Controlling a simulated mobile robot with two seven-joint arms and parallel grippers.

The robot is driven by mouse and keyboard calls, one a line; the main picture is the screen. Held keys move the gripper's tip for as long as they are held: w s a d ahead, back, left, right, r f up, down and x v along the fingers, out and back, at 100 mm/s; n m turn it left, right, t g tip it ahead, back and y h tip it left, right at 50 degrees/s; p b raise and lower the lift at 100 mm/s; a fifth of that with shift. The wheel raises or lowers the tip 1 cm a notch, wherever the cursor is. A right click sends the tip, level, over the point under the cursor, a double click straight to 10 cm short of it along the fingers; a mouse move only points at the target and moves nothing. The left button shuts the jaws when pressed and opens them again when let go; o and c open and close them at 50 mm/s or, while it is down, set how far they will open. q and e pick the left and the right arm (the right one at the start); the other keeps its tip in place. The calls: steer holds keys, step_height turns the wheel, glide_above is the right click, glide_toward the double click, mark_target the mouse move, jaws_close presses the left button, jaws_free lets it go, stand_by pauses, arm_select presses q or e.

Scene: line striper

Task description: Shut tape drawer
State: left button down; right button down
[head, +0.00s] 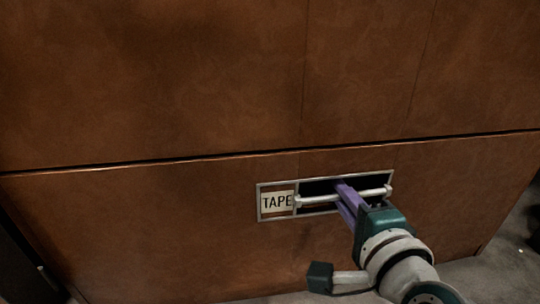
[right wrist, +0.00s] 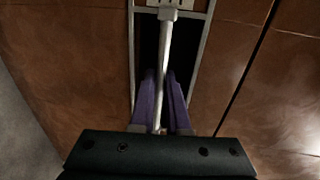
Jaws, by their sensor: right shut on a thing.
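The tape drawer (head: 150,225) has a brown wooden front with a "TAPE" label (head: 276,202) in a metal frame. Its handle (head: 318,198) is a pale bar across a dark recess in that frame. My right gripper (head: 347,195) has its purple fingers at the bar, one on each side, and is shut on it. In the right wrist view the handle bar (right wrist: 166,55) runs between the two fingers (right wrist: 159,98). The drawer front looks about level with the panel above, with a thin dark gap between them. My left gripper is not in view.
A large brown wooden panel (head: 150,80) rises above the drawer. Grey floor (head: 490,275) shows at the lower right, below the drawer. A dark upright edge (head: 25,255) stands at the lower left.

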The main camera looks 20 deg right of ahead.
steer(key=shift+w+d+f, duration=0.1)
steer(key=shift+w+d, duration=0.05)
steer(key=shift+w, duration=0.45)
steer(key=c, duration=1.2)
jaws_free()
steer(key=shift+s, duration=0.15)
steer(key=shift+c, duration=0.2)
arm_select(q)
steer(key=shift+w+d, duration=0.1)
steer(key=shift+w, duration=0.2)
arm_select(e)
steer(key=shift+o, duration=0.3)
steer(key=shift+s, duration=0.2)
